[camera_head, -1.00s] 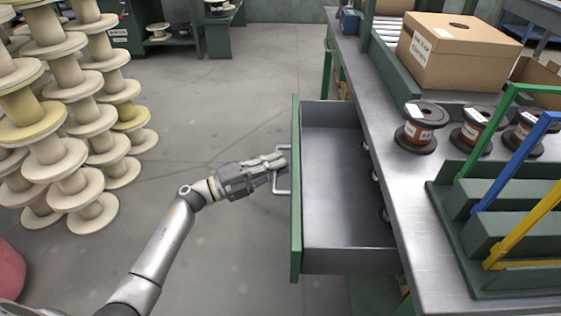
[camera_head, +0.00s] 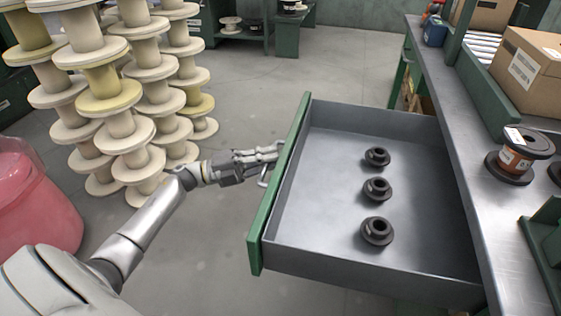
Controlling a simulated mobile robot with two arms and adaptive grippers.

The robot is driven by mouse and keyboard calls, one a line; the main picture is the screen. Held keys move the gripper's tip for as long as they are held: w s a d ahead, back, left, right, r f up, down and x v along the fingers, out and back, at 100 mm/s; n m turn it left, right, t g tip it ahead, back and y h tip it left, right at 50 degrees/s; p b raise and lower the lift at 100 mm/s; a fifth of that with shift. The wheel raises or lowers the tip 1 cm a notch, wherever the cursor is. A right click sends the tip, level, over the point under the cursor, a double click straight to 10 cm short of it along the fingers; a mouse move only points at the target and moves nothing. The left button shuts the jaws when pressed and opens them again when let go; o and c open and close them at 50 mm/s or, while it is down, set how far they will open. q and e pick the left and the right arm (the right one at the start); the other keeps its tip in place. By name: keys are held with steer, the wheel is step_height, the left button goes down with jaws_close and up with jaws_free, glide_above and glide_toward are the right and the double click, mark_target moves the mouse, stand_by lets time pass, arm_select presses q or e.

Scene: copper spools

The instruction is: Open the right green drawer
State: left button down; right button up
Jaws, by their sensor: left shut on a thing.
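The green-fronted drawer (camera_head: 279,187) is pulled far out from the workbench, toward the left of the head view. Its grey inside is open to view, with three small black spools (camera_head: 376,190) in a row on its floor. My left gripper (camera_head: 270,155) is shut on the drawer handle (camera_head: 265,177) on the outer face of the green front. The handle is partly hidden by the fingers and the front panel. My right gripper is not in view.
The metal workbench top (camera_head: 462,128) carries a copper spool (camera_head: 518,155) and a cardboard box (camera_head: 530,72) at the right. Stacked cream spools (camera_head: 125,125) and a pink bin (camera_head: 38,198) stand at the left. Bare floor lies between the stacks and the drawer.

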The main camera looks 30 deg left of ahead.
arm_select(q)
steer(key=shift+f, duration=0.1)
stand_by(0.3)
steer(key=c, duration=1.8)
jaws_free()
steer(key=shift+a, duration=0.1)
steer(key=shift+o, duration=0.2)
steer(key=shift+s, duration=0.1)
steer(key=v, duration=1.2)
